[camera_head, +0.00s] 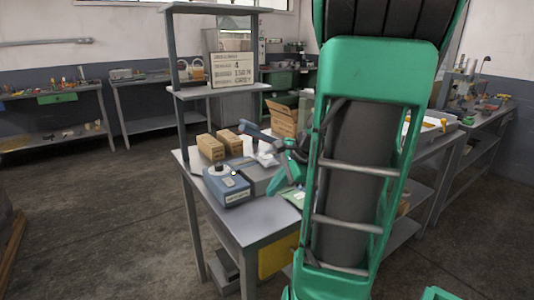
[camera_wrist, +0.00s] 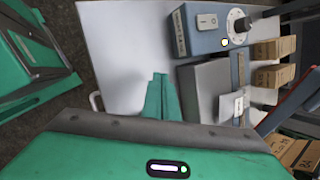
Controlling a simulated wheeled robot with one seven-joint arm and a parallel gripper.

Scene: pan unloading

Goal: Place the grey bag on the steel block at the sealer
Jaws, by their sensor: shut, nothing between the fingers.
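The blue sealer box (camera_head: 228,185) stands at the left of the grey table, and also shows at the top of the wrist view (camera_wrist: 210,28). The grey steel block (camera_head: 258,178) sits beside it, and in the wrist view (camera_wrist: 200,85) it lies right of my fingers. A pale grey-white piece (camera_wrist: 230,107), seemingly the bag, stands at the block's far side by the sealing bar; it also shows in the head view (camera_head: 265,152). My gripper (camera_wrist: 160,78) is shut and empty, over the table and apart from the block. Its fingers partly show in the head view (camera_head: 280,184).
Small cardboard boxes (camera_head: 210,146) stand behind the sealer, and an open carton (camera_head: 285,118) farther back. A dark lever (camera_wrist: 290,100) rises beside the block. A flat pale-green packet (camera_head: 294,196) lies near the front. The table top (camera_wrist: 125,50) left of the block is clear.

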